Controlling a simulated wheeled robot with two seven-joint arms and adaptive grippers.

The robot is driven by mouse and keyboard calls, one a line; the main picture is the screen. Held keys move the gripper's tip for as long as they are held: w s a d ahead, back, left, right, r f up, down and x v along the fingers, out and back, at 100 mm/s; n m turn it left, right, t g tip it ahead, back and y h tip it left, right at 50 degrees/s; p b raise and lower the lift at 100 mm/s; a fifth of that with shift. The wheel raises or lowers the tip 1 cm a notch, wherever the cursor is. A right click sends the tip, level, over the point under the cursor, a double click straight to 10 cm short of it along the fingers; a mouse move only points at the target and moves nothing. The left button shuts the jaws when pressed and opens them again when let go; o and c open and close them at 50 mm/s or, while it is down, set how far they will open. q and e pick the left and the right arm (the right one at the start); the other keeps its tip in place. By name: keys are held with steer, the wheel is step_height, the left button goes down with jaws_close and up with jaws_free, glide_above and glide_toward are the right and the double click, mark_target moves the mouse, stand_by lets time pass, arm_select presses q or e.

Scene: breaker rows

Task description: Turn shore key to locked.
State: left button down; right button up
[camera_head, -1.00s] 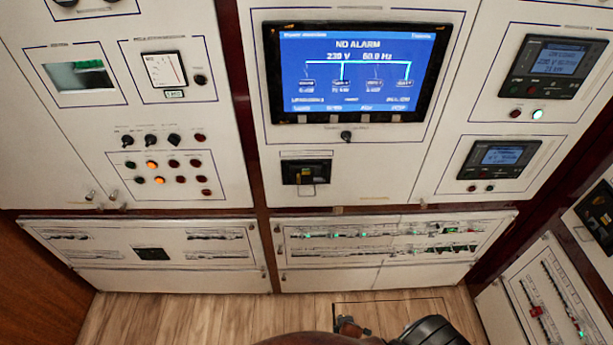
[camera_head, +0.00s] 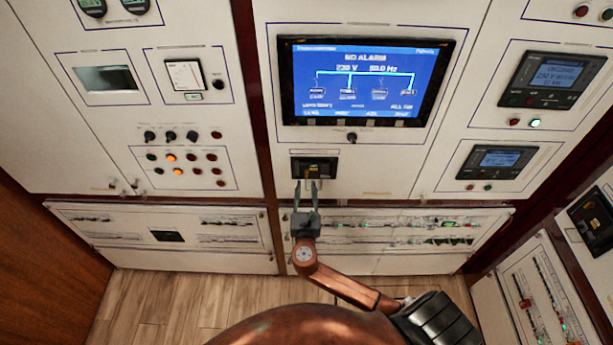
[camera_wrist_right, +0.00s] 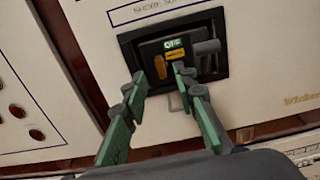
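The black shore unit (camera_head: 314,163) sits in the white panel below the big blue screen. It also shows in the right wrist view (camera_wrist_right: 221,73), under a partly cut-off "SHORE" label. It has a green label (camera_wrist_right: 174,43), seemingly reading "OFF", a yellow tag (camera_wrist_right: 174,56) and a grey knob-like part (camera_wrist_right: 207,47) at its right. I cannot tell which part is the key. My right gripper (camera_head: 305,182) is just below and in front of the unit. My left gripper is not in view.
A small knob (camera_head: 351,137) sits above the unit, under the blue screen (camera_head: 366,75). Breaker rows (camera_head: 400,222) lie lower down. Switches and lamps (camera_head: 180,157) fill the left panel.

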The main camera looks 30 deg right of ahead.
mark_target(307, 176)
steer(key=shift+p+x, duration=0.4)
steer(key=shift+x, duration=2.3)
steer(key=shift+c, duration=0.6)
jaws_close()
